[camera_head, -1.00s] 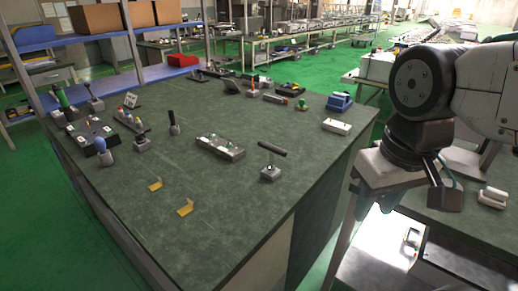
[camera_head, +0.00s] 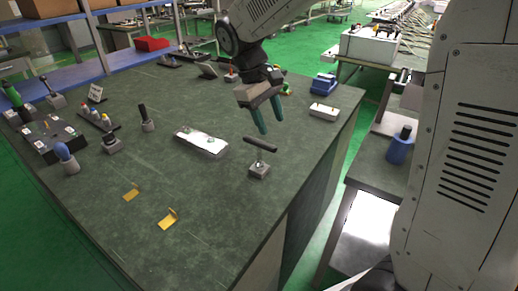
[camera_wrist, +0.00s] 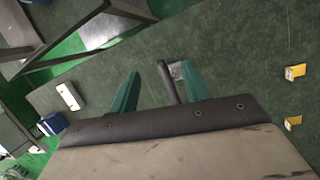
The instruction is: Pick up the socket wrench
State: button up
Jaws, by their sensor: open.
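The socket wrench appears to be the T-shaped tool with a black bar handle (camera_head: 260,144), upright in a small grey block (camera_head: 259,171) near the table's right edge. In the wrist view its dark bar (camera_wrist: 168,84) shows between my two teal fingers, with part of the grey block behind the right finger. My gripper (camera_head: 272,127) is open and empty, pointing down just above and behind the handle in the head view. In the wrist view my gripper (camera_wrist: 159,72) has its fingers apart on either side of the bar. I cannot tell the exact height gap.
A pale tray (camera_head: 202,143) lies left of the wrench. Two yellow brackets (camera_head: 168,218) lie nearer the front. A white block (camera_head: 323,112) and a blue device (camera_head: 323,84) stand at the back right. Several upright tools stand at the left.

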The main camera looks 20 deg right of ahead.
aim_at(256, 139)
jog(key=shift+n+g+h, duration=0.3)
jog(key=shift+n+h, duration=0.3)
jog(key=shift+n, duration=0.2)
jog(key=w+a+f, duration=0.1)
jog(key=w+f, duration=0.1)
jog(key=w+a+f, duration=0.1)
jog(key=w+f, duration=0.1)
jog(key=w+a+f, duration=0.1)
jog(key=w+f, duration=0.1)
jog(key=shift+w+f, duration=0.1)
jog(key=shift+w, duration=0.3)
jog(key=shift+d+f, duration=0.1)
jog(key=shift+f, duration=0.25)
jog(key=x, duration=0.7)
jog(key=shift+s+d, duration=0.25)
jog(key=shift+s, duration=0.15)
grip_shut()
